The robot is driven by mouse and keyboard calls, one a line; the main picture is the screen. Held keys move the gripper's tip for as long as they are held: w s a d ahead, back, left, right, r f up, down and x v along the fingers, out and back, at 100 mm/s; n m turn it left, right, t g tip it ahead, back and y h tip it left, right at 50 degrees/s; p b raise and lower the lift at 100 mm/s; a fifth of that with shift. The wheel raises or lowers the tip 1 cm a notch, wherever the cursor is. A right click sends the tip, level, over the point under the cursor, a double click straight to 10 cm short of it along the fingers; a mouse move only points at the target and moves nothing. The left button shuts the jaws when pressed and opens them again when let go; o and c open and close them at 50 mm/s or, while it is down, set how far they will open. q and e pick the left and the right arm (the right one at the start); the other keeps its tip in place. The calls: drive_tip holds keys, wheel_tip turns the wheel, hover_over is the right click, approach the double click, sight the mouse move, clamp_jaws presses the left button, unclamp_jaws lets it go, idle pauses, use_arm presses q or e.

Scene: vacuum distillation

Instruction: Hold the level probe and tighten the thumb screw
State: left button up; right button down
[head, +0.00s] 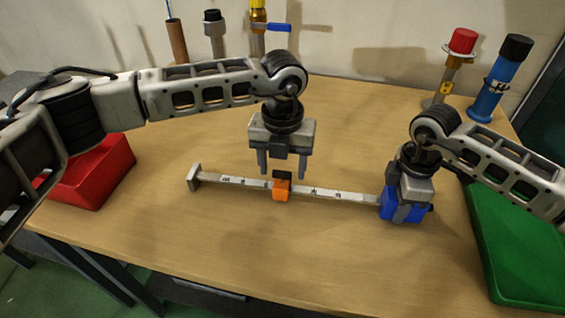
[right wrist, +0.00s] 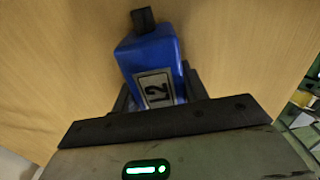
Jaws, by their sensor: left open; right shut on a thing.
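The level probe is a long, flat silver bar (head: 340,195) lying across the table, with a small end plate at its left. An orange collar (head: 281,190) sits on the bar, with a black piece on top that looks like the thumb screw (head: 283,174). The probe's blue head (head: 388,205) is at the right end; in the right wrist view the blue head (right wrist: 150,55) shows an "L2" label. My right gripper (head: 402,212) is shut on the blue head. My left gripper (head: 278,170) is open, pointing down, empty, at the collar; whether it touches the thumb screw I cannot tell.
A red bin (head: 95,175) stands at the left and a green tray (head: 520,245) at the right. Upright tubes and fittings stand along the back, including a blue cylinder (head: 498,85) and a red-capped post (head: 450,75). The table front is clear.

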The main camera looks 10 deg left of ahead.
use_arm(q)
drive_tip(key=c, duration=1)
drive_tip(key=shift+m, duration=0.3)
drive_tip(key=m, duration=0.4)
drive_tip(key=shift+d, duration=0.15)
drive_tip(key=m, duration=0.9)
drive_tip(key=shift+s+d, duration=0.1)
drive_tip(key=shift+s, duration=0.05)
drive_tip(key=shift+m, duration=2.2)
